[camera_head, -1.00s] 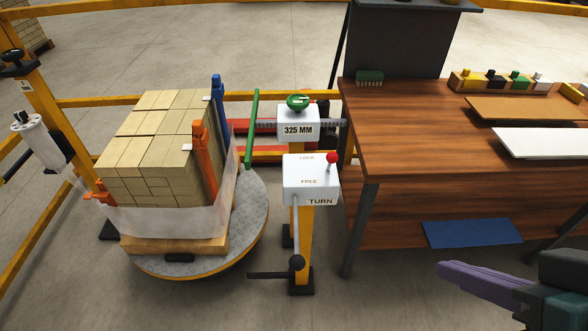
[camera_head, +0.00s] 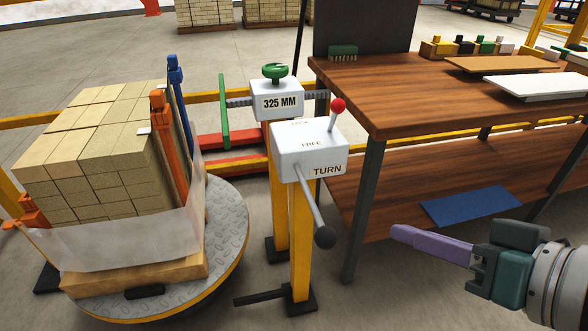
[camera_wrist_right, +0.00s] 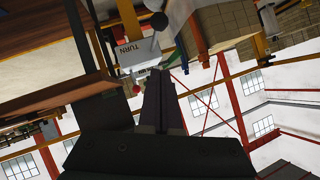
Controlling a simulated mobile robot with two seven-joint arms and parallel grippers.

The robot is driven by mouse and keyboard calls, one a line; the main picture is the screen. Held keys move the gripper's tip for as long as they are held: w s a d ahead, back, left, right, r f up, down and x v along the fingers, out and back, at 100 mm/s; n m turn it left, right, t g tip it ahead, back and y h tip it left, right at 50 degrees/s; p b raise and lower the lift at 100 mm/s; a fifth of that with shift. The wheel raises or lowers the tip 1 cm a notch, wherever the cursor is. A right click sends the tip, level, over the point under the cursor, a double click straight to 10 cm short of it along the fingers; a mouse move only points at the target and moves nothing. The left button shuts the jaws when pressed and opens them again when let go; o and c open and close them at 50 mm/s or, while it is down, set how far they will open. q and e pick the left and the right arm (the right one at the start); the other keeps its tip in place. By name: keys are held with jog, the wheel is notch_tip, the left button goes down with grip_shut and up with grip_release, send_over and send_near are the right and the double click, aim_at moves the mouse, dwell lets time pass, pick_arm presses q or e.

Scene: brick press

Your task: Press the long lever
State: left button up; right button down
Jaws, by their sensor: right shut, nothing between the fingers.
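The long lever (camera_head: 309,198) is a grey rod with a black ball knob. It slopes down and forward from the white box marked TURN (camera_head: 310,150) on a yellow post. A short lever with a red knob (camera_head: 338,105) stands up on the same box, by the words LOCK and FREE. My right gripper (camera_head: 398,233) has purple fingers, shut and empty, pointing left. In the head view it is right of the black knob, apart from it. In the right wrist view the fingers (camera_wrist_right: 158,76) point toward the TURN box (camera_wrist_right: 145,56), with the black knob (camera_wrist_right: 159,21) beyond. My left gripper is out of view.
A wooden workbench (camera_head: 420,108) stands right of the post, with a blue mat (camera_head: 470,207) on its lower shelf. A round turntable (camera_head: 228,240) with stacked bricks (camera_head: 100,150) is at the left. A black bar (camera_head: 262,299) sticks out low at the post's foot.

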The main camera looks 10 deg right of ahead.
jog(key=shift+d, duration=0.1)
jog(key=s+a+f+b+x, duration=0.1)
jog(key=b+x, duration=0.4)
jog(key=x, duration=0.7)
jog(key=shift+f, duration=0.8)
jog(key=shift+f, duration=0.1)
